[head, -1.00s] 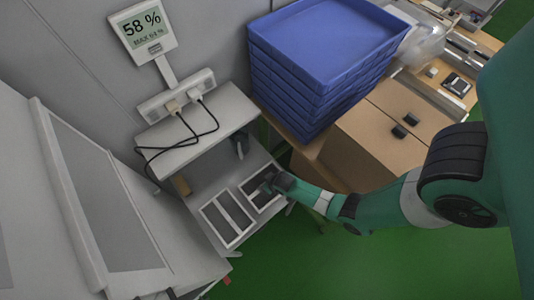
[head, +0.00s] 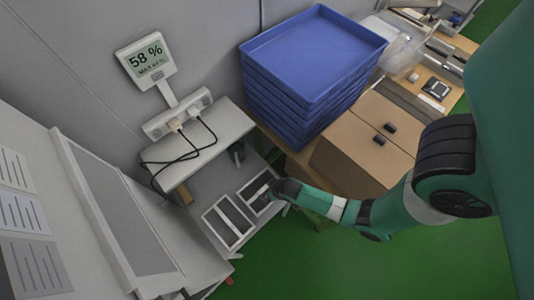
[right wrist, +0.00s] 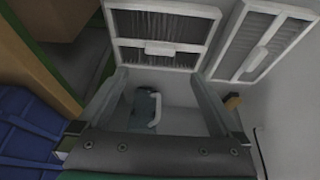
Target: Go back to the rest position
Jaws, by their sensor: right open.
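My right gripper (head: 272,190) is above the right one of two white-framed panels (head: 262,201) on the grey bench, with my teal arm reaching in from the right. In the right wrist view the gripper (right wrist: 160,78) has its two fingers wide apart, with nothing held between them. One white-framed panel (right wrist: 140,58) shows just beyond the fingertips, and the other (right wrist: 262,45) lies to its right. A white bar lies across each panel. My left gripper is in neither view.
A stack of blue trays (head: 310,50) and a brown cardboard box (head: 352,145) stand close to my right arm. A grey shelf (head: 212,150) holds a power strip and cables. A small teal object (right wrist: 143,105) shows between the fingers, lower down. Green floor is free at the front.

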